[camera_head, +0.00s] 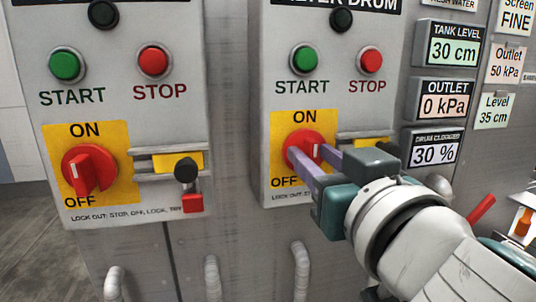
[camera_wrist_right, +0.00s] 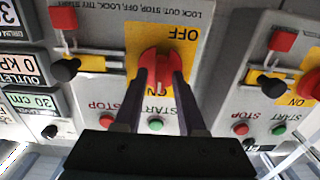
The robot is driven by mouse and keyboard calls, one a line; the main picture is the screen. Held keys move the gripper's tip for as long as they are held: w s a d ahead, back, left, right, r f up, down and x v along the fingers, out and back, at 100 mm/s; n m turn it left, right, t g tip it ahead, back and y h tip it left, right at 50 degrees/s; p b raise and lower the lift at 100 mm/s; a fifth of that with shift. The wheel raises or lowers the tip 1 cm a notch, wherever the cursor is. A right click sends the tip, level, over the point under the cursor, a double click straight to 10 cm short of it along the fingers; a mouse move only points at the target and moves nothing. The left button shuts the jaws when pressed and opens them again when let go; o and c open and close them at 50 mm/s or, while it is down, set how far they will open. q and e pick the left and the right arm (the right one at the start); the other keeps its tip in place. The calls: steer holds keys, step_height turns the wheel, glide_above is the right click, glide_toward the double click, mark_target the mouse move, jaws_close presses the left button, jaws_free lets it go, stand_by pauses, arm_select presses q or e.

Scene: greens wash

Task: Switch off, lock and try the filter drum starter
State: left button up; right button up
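The filter drum starter (camera_head: 335,92) is the right grey box in the head view, its title partly cut off. Its red rotary switch (camera_wrist_right: 155,60) sits on a yellow ON/OFF plate; its white mark points up towards ON in the head view. My right gripper (camera_head: 308,155) is at this switch, fingers on either side of the handle, apparently open; contact is unclear. Green START (camera_head: 305,60) and red STOP (camera_head: 370,61) buttons are above. A slide with a black knob (camera_wrist_right: 66,70) and a red padlock (camera_wrist_right: 63,17) shows beside the switch in the wrist view. My left gripper is not in view.
A similar starter (camera_head: 120,20) stands to the left, with its own red switch (camera_head: 90,170) and red padlock (camera_head: 193,203). Displays to the right include drum clogged 30 % (camera_head: 433,149) and outlet 0 kPa (camera_head: 445,104). Grey pipes (camera_head: 300,270) rise below the boxes.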

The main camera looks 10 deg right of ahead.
jaws_close()
stand_by(0.3)
